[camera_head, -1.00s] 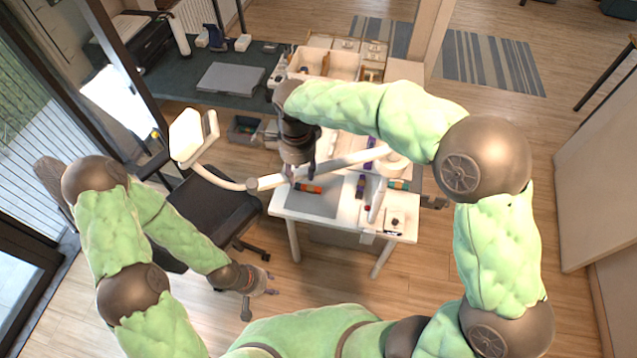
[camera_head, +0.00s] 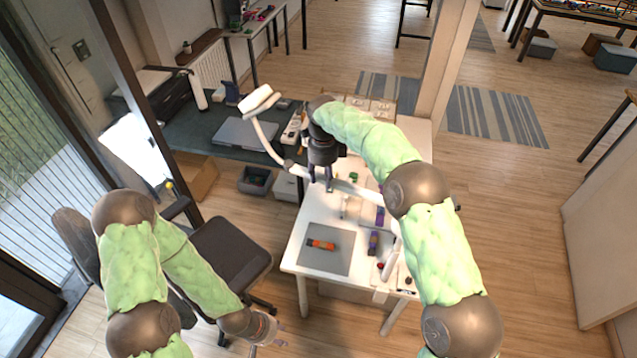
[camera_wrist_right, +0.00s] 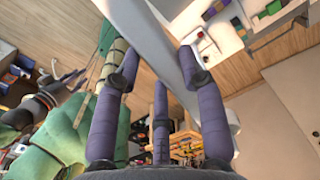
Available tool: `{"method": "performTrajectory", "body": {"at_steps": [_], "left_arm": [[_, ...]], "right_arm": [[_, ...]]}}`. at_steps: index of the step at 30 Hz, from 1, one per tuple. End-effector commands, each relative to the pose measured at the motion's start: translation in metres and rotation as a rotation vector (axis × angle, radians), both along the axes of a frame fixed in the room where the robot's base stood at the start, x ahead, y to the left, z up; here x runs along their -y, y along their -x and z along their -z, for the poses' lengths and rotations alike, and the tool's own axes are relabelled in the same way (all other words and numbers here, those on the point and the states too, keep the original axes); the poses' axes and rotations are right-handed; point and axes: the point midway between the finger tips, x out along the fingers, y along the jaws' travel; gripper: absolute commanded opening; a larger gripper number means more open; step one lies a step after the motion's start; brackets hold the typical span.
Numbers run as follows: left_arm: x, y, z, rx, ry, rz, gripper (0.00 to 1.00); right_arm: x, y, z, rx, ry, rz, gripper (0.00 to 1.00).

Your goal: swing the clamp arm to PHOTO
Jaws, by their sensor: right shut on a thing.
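The clamp arm (camera_head: 352,187) is a long white bar. It crosses above the white table and bends up at its far left to a white rectangular head (camera_head: 258,98) near the dark desk. My right gripper (camera_head: 322,180) points down and is shut on the bar, left of its middle. In the right wrist view the pale bar (camera_wrist_right: 160,45) runs between the purple fingers of the gripper (camera_wrist_right: 160,65). My left gripper (camera_head: 272,328) is low and empty in front of the office chair, too small to tell its opening. My right forearm hides the bar's right end. No PHOTO mark is legible.
The white table (camera_head: 292,258) holds a grey mat (camera_head: 342,262) with an orange and green cord roll (camera_head: 321,244), and a purple roll (camera_head: 373,243). The dark desk (camera_head: 190,132) carries a grey laptop-like slab (camera_head: 245,132). An office chair (camera_head: 230,255) stands left of the table.

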Motion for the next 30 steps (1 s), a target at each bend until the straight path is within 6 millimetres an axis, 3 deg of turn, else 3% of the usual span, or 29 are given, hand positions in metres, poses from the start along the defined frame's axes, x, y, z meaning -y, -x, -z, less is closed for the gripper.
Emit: {"method": "performTrajectory", "body": {"at_steps": [6,19,20,22,30], "left_arm": [[0.0000,0.0000,-0.0035,0.000,0.000,0.000,0.40],[0.0000,0.0000,-0.0036,0.000,0.000,0.000,0.40],[0.0000,0.0000,-0.0036,0.000,0.000,0.000,0.40],[0.0000,0.0000,-0.0036,0.000,0.000,0.000,0.40],[-0.0001,0.0000,-0.0037,0.000,0.000,0.000,0.40]], "right_arm": [[0.0058,-0.0098,0.0006,-0.001,-0.001,0.042,0.00],[0.0069,-0.0111,0.0006,0.000,0.000,0.049,0.00],[0.0069,-0.0111,0.0006,0.000,0.000,0.049,0.46],[0.0068,-0.0111,0.0006,0.000,0.000,0.049,0.65],[0.0068,-0.0111,0.0002,0.000,0.000,0.048,0.65]]}}
